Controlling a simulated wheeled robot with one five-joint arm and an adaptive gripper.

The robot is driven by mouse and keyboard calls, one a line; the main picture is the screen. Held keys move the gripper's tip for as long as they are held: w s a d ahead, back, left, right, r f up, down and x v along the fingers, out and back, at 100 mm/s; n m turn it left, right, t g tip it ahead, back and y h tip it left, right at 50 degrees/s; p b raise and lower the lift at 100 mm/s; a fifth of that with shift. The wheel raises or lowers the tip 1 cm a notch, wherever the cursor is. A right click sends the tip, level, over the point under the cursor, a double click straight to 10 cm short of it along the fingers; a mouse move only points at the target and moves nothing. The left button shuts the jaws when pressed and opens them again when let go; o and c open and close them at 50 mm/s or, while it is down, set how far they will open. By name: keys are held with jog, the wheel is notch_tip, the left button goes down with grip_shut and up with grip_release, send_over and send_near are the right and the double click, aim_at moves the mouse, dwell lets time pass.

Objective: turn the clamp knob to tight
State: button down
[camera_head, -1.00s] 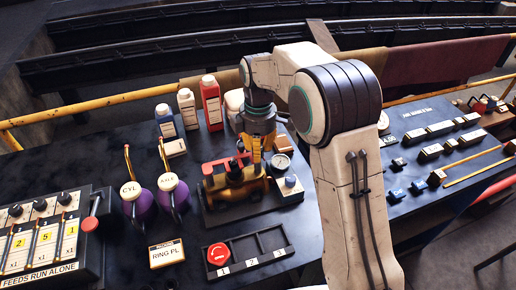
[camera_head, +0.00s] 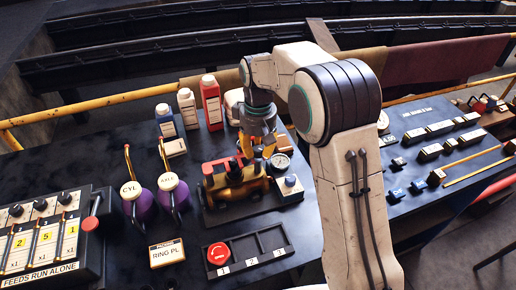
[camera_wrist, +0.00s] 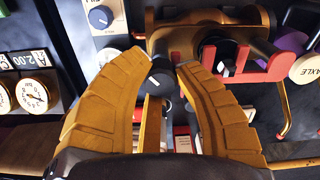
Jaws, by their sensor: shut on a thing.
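My gripper (camera_wrist: 163,66) shows its two yellow fingers on either side of a small dark knob with a pale mark, the clamp knob (camera_wrist: 158,82), in the wrist view. The fingers are closed on it. In the head view my gripper (camera_head: 257,154) is low over the right part of the brass-yellow fixture (camera_head: 240,187) with its red clamp piece. The red piece (camera_wrist: 239,66) also shows right of the fingers in the wrist view. My fingers hide the knob in the head view, and I cannot read its setting.
A white block with a blue-grey knob (camera_head: 290,182) and a round gauge (camera_head: 280,160) stand close on the right. Purple oil cans (camera_head: 140,205) stand left, bottles (camera_head: 212,105) behind. A slotted tray (camera_head: 263,256) with a red knob (camera_head: 217,254) lies in front.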

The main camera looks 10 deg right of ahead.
aim_at(258, 149)
jog(key=m, duration=0.4)
jog(key=shift+s+f, duration=0.15)
jog(key=shift+f, duration=0.05)
jog(key=shift+m, duration=2.1)
jog(key=c, duration=0.9)
grip_release()
jog(key=shift+r, duration=0.25)
jog(key=shift+r, duration=3.9)
